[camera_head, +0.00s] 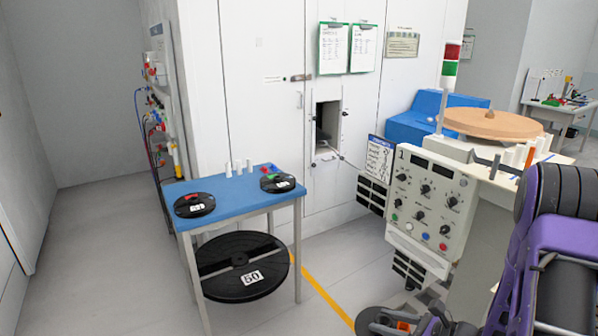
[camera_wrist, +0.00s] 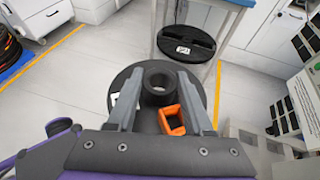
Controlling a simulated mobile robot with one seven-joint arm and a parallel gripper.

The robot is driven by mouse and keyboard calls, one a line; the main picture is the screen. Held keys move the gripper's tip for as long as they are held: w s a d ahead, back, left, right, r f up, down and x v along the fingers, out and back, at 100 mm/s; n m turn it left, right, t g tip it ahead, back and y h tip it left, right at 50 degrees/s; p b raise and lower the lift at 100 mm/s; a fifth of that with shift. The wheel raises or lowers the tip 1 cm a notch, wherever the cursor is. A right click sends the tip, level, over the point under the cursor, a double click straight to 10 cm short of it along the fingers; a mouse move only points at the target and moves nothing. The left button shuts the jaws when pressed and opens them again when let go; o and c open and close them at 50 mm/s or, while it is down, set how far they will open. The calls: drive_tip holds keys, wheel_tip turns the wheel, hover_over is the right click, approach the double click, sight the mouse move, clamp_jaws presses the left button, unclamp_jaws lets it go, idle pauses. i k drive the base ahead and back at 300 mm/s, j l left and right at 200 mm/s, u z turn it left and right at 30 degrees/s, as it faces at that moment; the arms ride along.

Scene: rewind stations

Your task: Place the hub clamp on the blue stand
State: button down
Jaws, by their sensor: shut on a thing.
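The hub clamp (camera_wrist: 158,97) is a dark round collar with a central hole and an orange piece (camera_wrist: 172,119) beside it. My gripper (camera_wrist: 158,76) is shut on the collar, one finger on each side. A wide black disc with a white label shows around and behind the collar; I cannot tell whether it is joined to it. In the head view the orange piece (camera_head: 403,325) shows at the bottom edge, with my gripper partly cut off. The blue stand (camera_head: 235,190) is a blue-topped table at left centre, apart from my gripper. Its edge shows in the wrist view (camera_wrist: 241,2).
On the blue top are two small black reels (camera_head: 194,205) (camera_head: 277,184), white pegs and red and green pieces; its middle front is bare. A large reel labelled 50 (camera_head: 240,268) sits below. A control panel machine (camera_head: 428,200) stands right. Floor in front is clear.

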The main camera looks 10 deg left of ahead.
sight(192, 188)
drive_tip(key=i+j+u, duration=0.1)
drive_tip(key=j+u, duration=0.2)
drive_tip(key=u, duration=0.15)
drive_tip(key=i+j+u, duration=0.2)
drive_tip(key=u, duration=0.2)
drive_tip(key=i+j+u, duration=0.15)
drive_tip(key=u, duration=0.3)
drive_tip(key=i+j+u, duration=0.2)
drive_tip(key=u, duration=0.2)
drive_tip(key=i+j+u, duration=0.1)
drive_tip(key=i+u, duration=0.2)
drive_tip(key=i, duration=0.15)
drive_tip(key=i+u, duration=0.25)
drive_tip(key=i, duration=0.15)
drive_tip(key=i+j+z, duration=0.1)
drive_tip(key=i+z, duration=0.2)
drive_tip(key=i+j+z, duration=0.25)
drive_tip(key=i, duration=0.25)
drive_tip(key=i+j+z, duration=0.1)
drive_tip(key=i+z, duration=0.15)
drive_tip(key=z, duration=0.2)
drive_tip(key=i+j+z, duration=0.2)
drive_tip(key=z, duration=0.2)
drive_tip(key=i+j+z, duration=0.65)
drive_tip(key=z, duration=0.2)
